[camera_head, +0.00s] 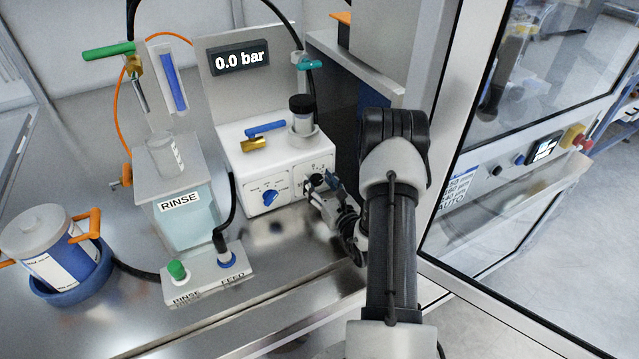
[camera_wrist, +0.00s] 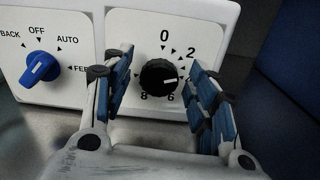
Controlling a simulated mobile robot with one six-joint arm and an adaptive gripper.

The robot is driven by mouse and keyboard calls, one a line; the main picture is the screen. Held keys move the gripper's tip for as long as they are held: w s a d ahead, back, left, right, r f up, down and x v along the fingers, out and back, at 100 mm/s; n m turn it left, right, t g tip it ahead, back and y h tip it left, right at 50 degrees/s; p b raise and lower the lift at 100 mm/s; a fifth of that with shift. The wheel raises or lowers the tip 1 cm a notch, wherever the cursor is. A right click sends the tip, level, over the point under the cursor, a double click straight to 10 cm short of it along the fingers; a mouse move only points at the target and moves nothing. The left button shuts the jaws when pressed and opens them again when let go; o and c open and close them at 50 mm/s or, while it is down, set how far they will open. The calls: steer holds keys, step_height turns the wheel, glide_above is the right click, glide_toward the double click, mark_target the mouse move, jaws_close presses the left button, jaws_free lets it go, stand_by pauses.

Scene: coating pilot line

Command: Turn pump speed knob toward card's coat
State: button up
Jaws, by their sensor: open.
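The black pump speed knob (camera_wrist: 158,77) is on the white pump front with a printed scale; 0, 2, 6 and 8 are readable. Its white mark points right, toward a part of the scale hidden by a finger. My gripper (camera_wrist: 160,82) is open in the wrist view, one blue-padded finger on each side of the knob, with gaps showing. In the head view my gripper (camera_head: 318,186) is at the right of the pump front (camera_head: 262,170). A printed card (camera_head: 458,192) with "50 mm" and "AUTO" is on the cabinet at right; its other text is unreadable.
A blue selector knob (camera_wrist: 40,68) is left of the gripper. A pressure display (camera_head: 240,57) reads 0.0 bar. A valve with blue handle (camera_head: 265,129) and a dark-capped jar (camera_head: 302,115) are atop the pump. The RINSE tank (camera_head: 185,215) stands left; a dark panel is close at right.

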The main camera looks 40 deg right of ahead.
steer(key=shift+c, duration=0.3)
steer(key=c, duration=1)
steer(key=m, duration=0.5)
steer(key=shift+d+p, duration=0.1)
steer(key=shift+p, duration=0.3)
steer(key=o, duration=1.1)
steer(key=shift+c, duration=0.2)
steer(key=shift+s, duration=0.1)
steer(key=v, duration=1.2)
